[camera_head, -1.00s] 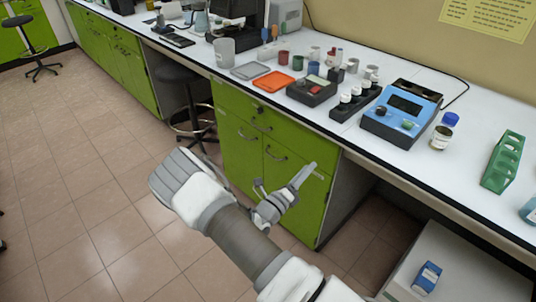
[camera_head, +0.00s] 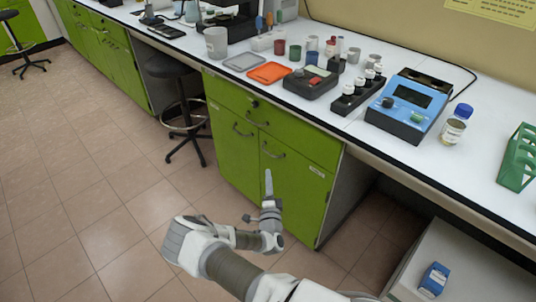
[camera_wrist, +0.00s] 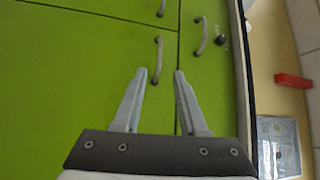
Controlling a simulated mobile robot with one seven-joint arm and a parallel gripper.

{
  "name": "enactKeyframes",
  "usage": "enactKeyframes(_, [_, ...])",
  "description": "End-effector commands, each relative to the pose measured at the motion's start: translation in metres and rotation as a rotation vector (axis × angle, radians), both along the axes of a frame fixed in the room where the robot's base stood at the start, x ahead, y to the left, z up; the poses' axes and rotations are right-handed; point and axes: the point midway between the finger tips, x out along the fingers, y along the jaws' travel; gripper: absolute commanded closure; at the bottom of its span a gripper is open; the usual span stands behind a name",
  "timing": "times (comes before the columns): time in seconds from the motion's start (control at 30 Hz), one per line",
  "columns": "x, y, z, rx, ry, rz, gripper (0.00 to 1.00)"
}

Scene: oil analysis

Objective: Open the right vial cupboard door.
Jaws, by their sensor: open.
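The green vial cupboard has a drawer above two doors. Its right door (camera_head: 290,185) is shut, with a bar handle (camera_head: 272,151) near the upper left and a small label (camera_head: 317,171) at the upper right. My gripper (camera_head: 268,176) is in front of this door, below its handle in the head view. In the wrist view, which is turned sideways, the right door's handle (camera_wrist: 158,60) lies just past and between the tips of my open, empty gripper (camera_wrist: 160,72). No contact is visible. The left door's handle (camera_wrist: 161,8) is at the top edge.
The drawer handle (camera_wrist: 200,36) and a dark lock knob (camera_wrist: 221,40) are beside the right door's handle. The white counter (camera_head: 350,130) overhangs the cupboard and carries several instruments and jars. A stool (camera_head: 182,110) stands left. A white cabinet (camera_head: 455,265) is at lower right.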

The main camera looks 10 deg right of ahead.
Motion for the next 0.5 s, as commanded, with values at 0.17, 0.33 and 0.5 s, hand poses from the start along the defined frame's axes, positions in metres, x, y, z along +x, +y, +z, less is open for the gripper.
enactKeyframes(0.17, [0.04,-0.007,0.005,0.003,-0.004,-0.003,0.58])
enactKeyframes(0.33, [0.076,-0.012,0.009,0.004,-0.003,-0.003,0.58])
enactKeyframes(0.5, [0.103,-0.016,0.013,0.003,-0.002,-0.002,0.58])
